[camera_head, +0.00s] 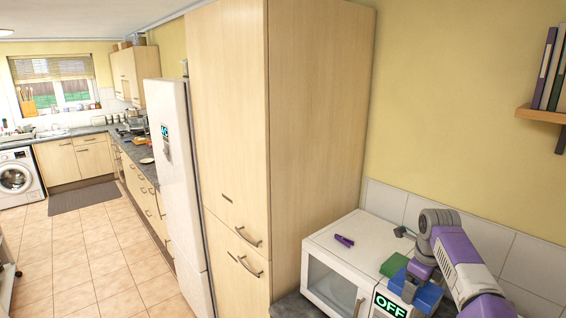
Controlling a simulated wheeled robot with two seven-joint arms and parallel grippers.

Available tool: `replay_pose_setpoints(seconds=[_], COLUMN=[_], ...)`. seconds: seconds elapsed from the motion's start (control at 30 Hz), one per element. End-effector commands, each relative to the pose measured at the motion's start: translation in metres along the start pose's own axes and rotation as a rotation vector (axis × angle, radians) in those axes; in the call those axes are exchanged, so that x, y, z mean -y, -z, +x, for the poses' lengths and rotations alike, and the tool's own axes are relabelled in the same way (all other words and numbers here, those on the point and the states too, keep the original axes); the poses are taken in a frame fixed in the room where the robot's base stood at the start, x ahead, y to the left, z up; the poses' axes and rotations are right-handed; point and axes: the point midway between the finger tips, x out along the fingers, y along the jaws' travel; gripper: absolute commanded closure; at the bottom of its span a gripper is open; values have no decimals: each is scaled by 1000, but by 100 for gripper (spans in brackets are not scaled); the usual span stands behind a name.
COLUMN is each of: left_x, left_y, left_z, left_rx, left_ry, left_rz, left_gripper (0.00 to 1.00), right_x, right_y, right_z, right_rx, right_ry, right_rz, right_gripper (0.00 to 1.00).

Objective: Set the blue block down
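The blue block (428,296) is at the right end of the white microwave (340,242), close to its OFF display. My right arm comes in from the right, and my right gripper (411,285) is at the blue block, overlapping its left part. The fingers are small and partly hidden, so I cannot tell whether they are shut on the block or only beside it. I also cannot tell whether the block rests on the microwave top or is held just above it. My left gripper is not in view.
A green block (394,265) lies on the microwave top just left of the blue one. A small purple object (344,240) lies further left. A tall cabinet (315,130) stands left of the microwave. A shelf (541,114) with books is on the wall at the upper right.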

Motion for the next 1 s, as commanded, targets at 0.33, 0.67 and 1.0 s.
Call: replay_pose_setpoints(seconds=[0.33,0.67,1.0], left_x=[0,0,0], left_y=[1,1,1], left_z=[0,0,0], left_rx=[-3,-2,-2], left_ry=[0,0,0], left_rz=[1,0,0], left_gripper=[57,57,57], right_x=[-24,-81,-168], right_y=[-8,-13,2], right_z=[37,100,162], right_rx=[50,136,242], right_ry=[-37,-100,-171], right_rz=[-346,-952,-1681], right_gripper=[69,69,69])
